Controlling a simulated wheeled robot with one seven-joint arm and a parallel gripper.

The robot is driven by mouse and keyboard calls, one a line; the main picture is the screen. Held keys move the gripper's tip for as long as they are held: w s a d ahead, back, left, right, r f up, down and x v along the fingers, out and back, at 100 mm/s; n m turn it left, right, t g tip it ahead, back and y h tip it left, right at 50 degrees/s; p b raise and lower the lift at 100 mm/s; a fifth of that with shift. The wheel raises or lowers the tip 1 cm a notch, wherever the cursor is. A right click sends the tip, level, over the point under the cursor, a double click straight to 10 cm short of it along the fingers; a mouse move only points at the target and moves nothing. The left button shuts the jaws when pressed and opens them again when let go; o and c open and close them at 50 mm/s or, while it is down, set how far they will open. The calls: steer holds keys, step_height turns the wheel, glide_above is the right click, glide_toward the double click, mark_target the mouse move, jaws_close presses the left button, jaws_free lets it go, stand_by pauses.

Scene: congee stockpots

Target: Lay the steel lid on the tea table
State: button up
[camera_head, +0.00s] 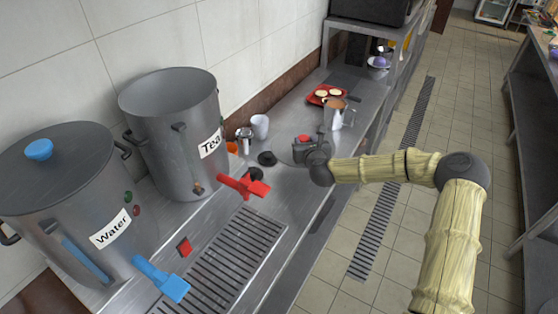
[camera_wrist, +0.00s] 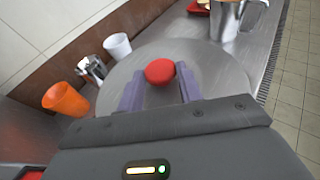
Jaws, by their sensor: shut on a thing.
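The steel lid (camera_wrist: 215,62) is a round grey disc with a red knob (camera_wrist: 160,70). My gripper (camera_wrist: 159,88) is shut on the knob, one finger on each side. In the head view my gripper (camera_head: 308,150) is over the steel counter (camera_head: 285,185), right of the open Tea pot (camera_head: 172,130), and hides part of the lid. The lid looks roughly level and low over the counter; I cannot tell whether it touches it.
A white cup (camera_head: 260,127), a small steel vessel (camera_head: 244,139) and an orange cup (camera_wrist: 65,99) stand near the wall. A steel pitcher (camera_head: 334,114) and a red tray (camera_head: 318,100) with food are farther back. The Tea pot's red tap (camera_head: 243,186) juts over the counter.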

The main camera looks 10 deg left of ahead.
steer(key=shift+s+d, duration=0.15)
steer(key=shift+s, duration=0.2)
step_height(320, 180, down, 6)
steer(key=shift+w+p, duration=0.15)
steer(key=shift+p, duration=0.35)
steer(key=shift+f+p, duration=0.35)
steer(key=shift+f, duration=1.55)
steer(key=o, duration=1.1)
steer(key=b+v, duration=0.2)
steer(key=v, duration=1)
